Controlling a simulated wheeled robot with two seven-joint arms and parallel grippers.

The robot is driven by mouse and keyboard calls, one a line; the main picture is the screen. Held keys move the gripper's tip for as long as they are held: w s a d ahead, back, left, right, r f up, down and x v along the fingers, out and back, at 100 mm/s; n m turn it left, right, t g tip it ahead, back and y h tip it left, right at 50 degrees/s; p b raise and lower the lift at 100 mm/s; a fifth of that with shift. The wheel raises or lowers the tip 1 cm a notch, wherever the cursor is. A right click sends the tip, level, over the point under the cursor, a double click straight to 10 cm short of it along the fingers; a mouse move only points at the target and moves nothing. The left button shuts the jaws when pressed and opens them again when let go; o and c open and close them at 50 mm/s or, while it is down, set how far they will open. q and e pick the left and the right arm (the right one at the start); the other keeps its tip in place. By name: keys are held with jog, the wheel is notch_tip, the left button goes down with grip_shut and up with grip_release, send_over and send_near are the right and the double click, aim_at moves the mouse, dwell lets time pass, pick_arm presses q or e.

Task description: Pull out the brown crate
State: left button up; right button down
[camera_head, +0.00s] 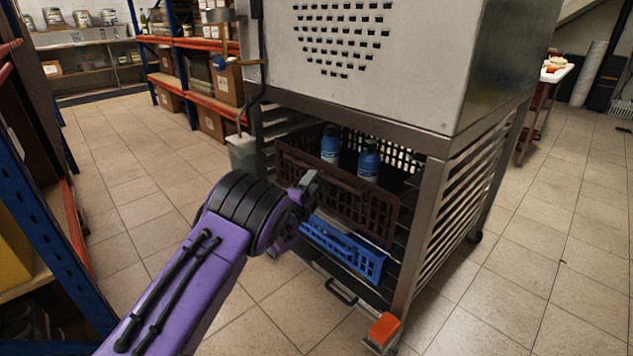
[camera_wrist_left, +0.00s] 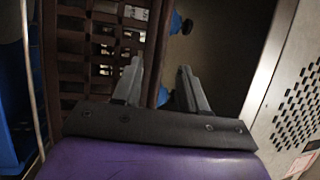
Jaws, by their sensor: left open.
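The brown crate (camera_head: 352,205) sits on the rack's upper level under a big metal cabinet in the head view. Two blue containers (camera_head: 330,146) (camera_head: 369,162) stand in it. My left gripper (camera_head: 308,186) is in front of the crate's left part, near its upper front edge. In the left wrist view the gripper (camera_wrist_left: 159,68) is open and empty. One finger overlaps the slatted front of the brown crate (camera_wrist_left: 103,35); the other is above its top edge. I cannot tell whether either touches. My right gripper is not in view.
A blue crate (camera_head: 345,252) sits on the level below. The metal cabinet (camera_head: 365,55) overhangs the crates, and a rack post (camera_head: 416,240) stands at their right. Shelves with boxes line the left and back. Tiled floor (camera_head: 265,315) in front is clear.

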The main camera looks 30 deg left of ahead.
pick_arm(q)
jog(key=x, duration=0.4)
jog(key=shift+w+f+b, duration=0.1)
jog(key=shift+w+b, duration=0.05)
jog(key=shift+b, duration=0.15)
grip_shut()
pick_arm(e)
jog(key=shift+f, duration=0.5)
